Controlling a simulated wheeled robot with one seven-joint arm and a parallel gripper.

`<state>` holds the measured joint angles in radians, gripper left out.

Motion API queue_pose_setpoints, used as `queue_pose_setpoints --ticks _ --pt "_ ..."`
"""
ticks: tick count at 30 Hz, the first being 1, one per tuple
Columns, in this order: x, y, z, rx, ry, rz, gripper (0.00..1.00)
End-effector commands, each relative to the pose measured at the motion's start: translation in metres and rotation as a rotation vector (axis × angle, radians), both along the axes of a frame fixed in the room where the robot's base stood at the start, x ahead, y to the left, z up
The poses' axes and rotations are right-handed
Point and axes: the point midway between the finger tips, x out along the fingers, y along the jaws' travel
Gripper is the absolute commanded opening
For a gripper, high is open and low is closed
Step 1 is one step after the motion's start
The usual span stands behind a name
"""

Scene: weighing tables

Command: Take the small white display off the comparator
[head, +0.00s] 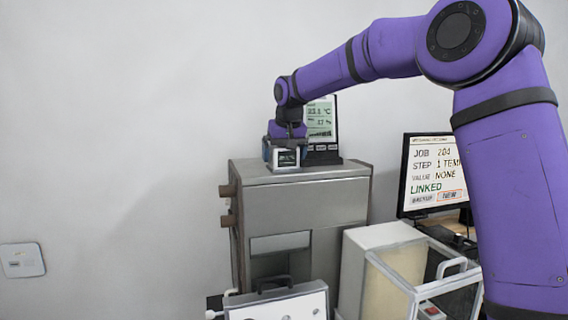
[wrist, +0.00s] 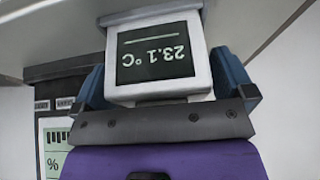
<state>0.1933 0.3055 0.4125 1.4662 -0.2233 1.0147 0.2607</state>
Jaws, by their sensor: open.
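The small white display (head: 286,157) stands on top of the grey comparator (head: 305,205), near its back left part. In the wrist view the display (wrist: 158,60) shows 23.1 °C, upside down. My gripper (head: 283,145) is down at the display, with its blue fingers (wrist: 232,78) on either side of the white housing. The jaws are open around it. Whether the fingers touch the housing I cannot tell. The display's underside is hidden.
A larger dark-framed display (head: 321,120) stands close behind and right of the small one. A monitor (head: 433,175) and a glass-sided box (head: 420,275) are to the right. A lidded case (head: 278,303) is in front.

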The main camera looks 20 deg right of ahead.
Motion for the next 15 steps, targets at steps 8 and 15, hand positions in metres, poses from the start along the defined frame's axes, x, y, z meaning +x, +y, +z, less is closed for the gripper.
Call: queue_pose_setpoints --ticks 8,15 --pt "-0.0001 0.0002 0.0006 0.000 -0.001 0.000 0.70" --pt "-0.0002 0.0002 0.0012 0.000 -0.002 0.000 0.51"
